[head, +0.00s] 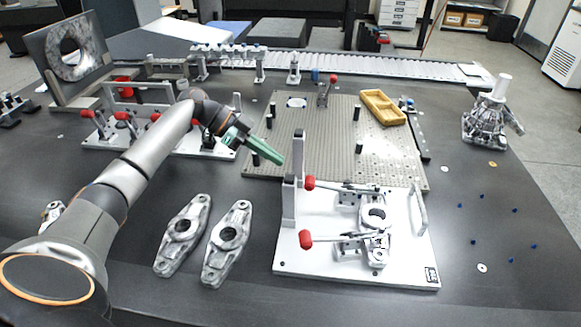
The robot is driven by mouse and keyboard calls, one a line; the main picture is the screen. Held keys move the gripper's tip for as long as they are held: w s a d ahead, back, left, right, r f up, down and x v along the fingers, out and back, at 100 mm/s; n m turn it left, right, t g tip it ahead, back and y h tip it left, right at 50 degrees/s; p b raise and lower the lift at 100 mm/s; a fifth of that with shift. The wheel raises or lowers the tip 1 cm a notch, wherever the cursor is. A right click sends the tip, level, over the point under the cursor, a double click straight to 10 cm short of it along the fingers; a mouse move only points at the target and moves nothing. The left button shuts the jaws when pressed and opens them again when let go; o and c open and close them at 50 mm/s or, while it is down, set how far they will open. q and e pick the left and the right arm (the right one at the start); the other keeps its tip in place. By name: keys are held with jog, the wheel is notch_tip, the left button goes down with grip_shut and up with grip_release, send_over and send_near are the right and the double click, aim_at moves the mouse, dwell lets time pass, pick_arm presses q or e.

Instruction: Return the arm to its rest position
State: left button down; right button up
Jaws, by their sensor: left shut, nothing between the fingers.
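My left arm reaches in from the lower left, over the dark table (480,270). Its gripper (280,160) has green fingers and is shut and empty. In the picture it lies over the left part of the perforated plate (330,130), just above and left of the upright post on the white clamp fixture (300,258). I cannot tell how high it is above the plate. My right arm and gripper do not show.
Two grey metal links (182,235) lie on the table at front centre. Red-handled clamps (310,183) stand on the fixture. A yellow tray (383,108) sits on the plate. A metal casting (487,122) stands at right. The front right table is mostly clear, with small blue pins (482,196).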

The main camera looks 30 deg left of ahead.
pick_arm(q)
jog(key=v, duration=0.5)
